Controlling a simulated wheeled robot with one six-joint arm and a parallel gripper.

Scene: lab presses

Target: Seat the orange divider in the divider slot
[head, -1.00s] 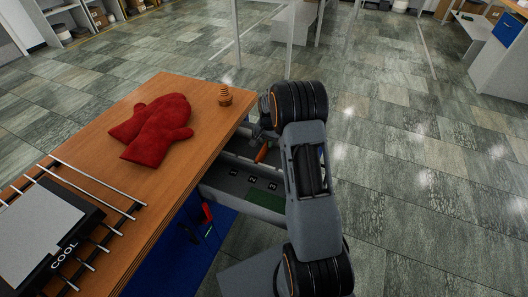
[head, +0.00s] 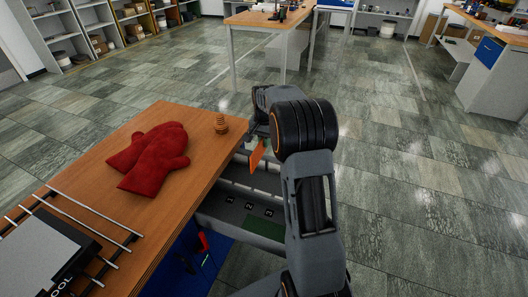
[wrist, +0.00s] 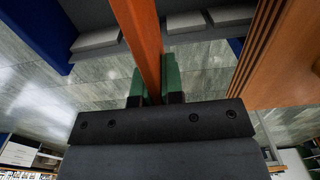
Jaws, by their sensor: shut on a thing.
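The orange divider (head: 257,155) hangs tilted below my gripper (head: 260,138), beside the right edge of the wooden table. In the wrist view the orange divider (wrist: 145,40) runs up from between the two green fingertips of my gripper (wrist: 155,88), which are shut on it. Below it is an open grey drawer (head: 222,207) with marks 1, 2 and 3 and a green patch (head: 262,229). The divider is above the drawer and apart from its floor. My arm hides the drawer's right part, and I cannot make out the divider slot.
The wooden table (head: 185,205) stands left of the drawer, its edge close to my gripper. A red-handled thing (head: 203,243) is below.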

